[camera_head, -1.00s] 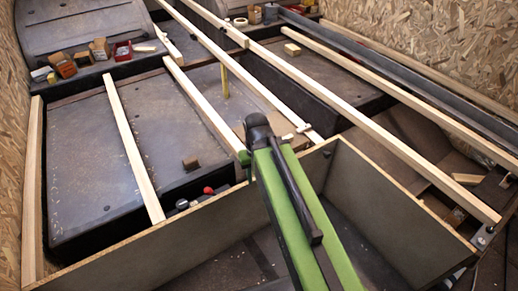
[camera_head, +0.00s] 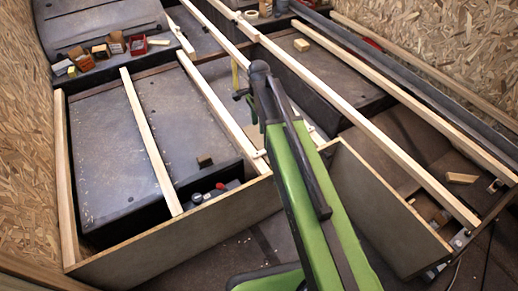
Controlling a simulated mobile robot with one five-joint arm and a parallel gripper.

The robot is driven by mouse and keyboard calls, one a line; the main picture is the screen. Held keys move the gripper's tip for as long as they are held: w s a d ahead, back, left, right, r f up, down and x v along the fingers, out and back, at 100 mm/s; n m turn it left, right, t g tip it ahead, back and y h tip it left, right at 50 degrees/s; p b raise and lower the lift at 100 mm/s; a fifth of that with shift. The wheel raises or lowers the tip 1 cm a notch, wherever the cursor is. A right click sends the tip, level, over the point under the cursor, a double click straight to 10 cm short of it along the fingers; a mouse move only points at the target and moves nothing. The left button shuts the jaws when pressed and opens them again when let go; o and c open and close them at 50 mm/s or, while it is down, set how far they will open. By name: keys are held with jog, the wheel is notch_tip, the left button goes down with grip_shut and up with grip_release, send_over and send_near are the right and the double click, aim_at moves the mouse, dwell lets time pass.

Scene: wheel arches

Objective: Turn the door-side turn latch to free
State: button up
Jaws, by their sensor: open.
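My arm reaches up the middle of the view, green with a dark joint at its far end. My gripper (camera_head: 240,96) shows small and dark just left of that joint, open and apart from the wooden pieces, and partly hidden by the arm. A small pale wooden cross-piece (camera_head: 260,154) sits at the near end of the middle batten, beside the front panel. Another pale piece (camera_head: 313,129) shows just right of my arm. They look like turn latches, but I cannot tell which is door-side or how it is set.
Long wooden battens (camera_head: 360,117) run front to back over dark wheel arches (camera_head: 192,130). A plywood panel (camera_head: 180,232) closes the front left. Small boxes (camera_head: 116,42) stand at the back left. Metal fittings (camera_head: 460,240) show at right. Open floor lies in front.

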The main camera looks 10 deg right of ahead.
aim_at(259, 153)
notch_tip(259, 153, down, 17)
jog(key=b, duration=1.6)
jog(key=shift+f+b, duration=0.15)
jog(key=shift+b, duration=0.2)
jog(key=shift+c, duration=0.3)
grip_shut()
jog(key=shift+w+d, duration=0.1)
